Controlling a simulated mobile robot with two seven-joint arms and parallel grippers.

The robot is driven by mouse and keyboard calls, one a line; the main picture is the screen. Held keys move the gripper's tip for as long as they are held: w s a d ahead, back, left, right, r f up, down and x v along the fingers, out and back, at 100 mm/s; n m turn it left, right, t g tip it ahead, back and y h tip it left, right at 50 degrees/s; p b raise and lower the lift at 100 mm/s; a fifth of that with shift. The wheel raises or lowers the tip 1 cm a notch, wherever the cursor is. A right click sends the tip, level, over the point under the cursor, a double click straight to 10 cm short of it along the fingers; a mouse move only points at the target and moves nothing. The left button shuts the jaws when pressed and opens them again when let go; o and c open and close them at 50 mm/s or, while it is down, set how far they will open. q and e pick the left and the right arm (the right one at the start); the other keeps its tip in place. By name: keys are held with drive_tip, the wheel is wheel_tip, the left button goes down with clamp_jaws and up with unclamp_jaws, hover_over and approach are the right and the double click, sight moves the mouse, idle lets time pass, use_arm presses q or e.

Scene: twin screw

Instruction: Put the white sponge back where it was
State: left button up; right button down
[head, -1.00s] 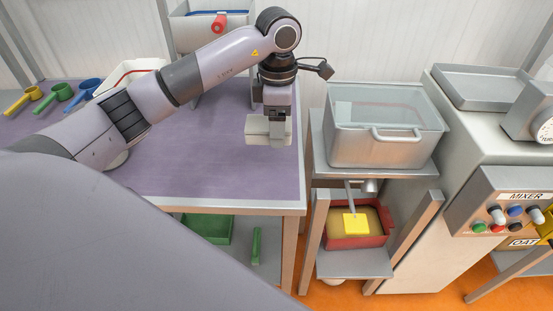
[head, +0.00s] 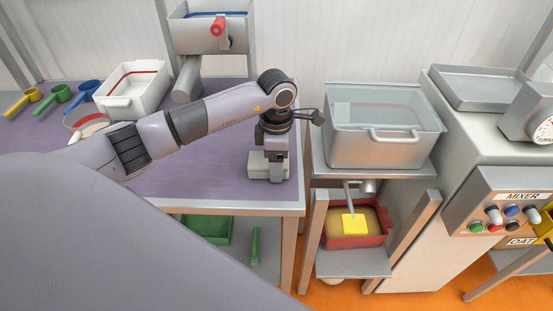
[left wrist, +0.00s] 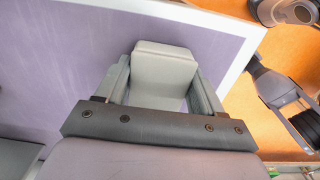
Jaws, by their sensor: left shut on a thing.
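The white sponge (head: 256,168) is a pale block at the right end of the purple table (head: 220,180). My left gripper (head: 276,172) points down over it and is shut on it. In the left wrist view the sponge (left wrist: 165,68) sits between the two fingers (left wrist: 160,95), with the purple surface around it. The sponge appears at or very close to the table top; I cannot tell for sure whether it touches. My right gripper is not in view.
A white tub (head: 133,88) and colored scoops (head: 56,97) are at the left. The table's right edge is close to the sponge.

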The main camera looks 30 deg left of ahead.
use_arm(q)
drive_tip(key=shift+f, duration=0.2)
drive_tip(key=o, duration=1)
drive_tip(key=shift+r, duration=0.15)
drive_tip(key=shift+r, duration=0.2)
wheel_tip(320, 180, up, 12)
drive_tip(key=b, duration=0.1)
drive_tip(key=shift+f, duration=0.15)
